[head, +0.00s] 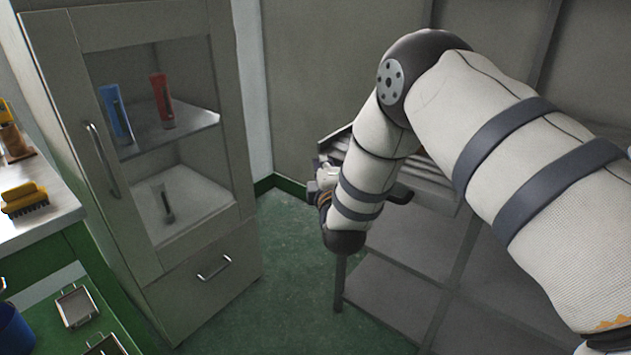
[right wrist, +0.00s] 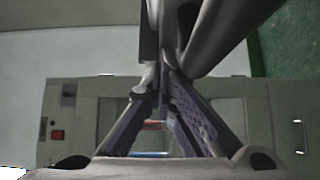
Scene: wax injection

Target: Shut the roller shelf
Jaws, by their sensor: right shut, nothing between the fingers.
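The roller shelf (head: 430,172) shows in the head view behind my right forearm, with pale rollers in a grey frame. Its left corner (head: 335,143) sticks out past the arm; much of the rest is hidden. My right gripper (head: 322,182) is at that left end, partly covered by my own arm. In the right wrist view its fingers (right wrist: 162,82) meet at the tips, shut and empty. Grey bars stand right beyond the fingertips; I cannot tell whether they touch. My left gripper is not in view.
A grey cabinet (head: 165,260) with a glass door holds a blue tube (head: 116,115) and a red tube (head: 161,100). A bench (head: 50,220) with brushes stands at the left. Green floor (head: 280,240) is free between cabinet and shelf rack (head: 400,290).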

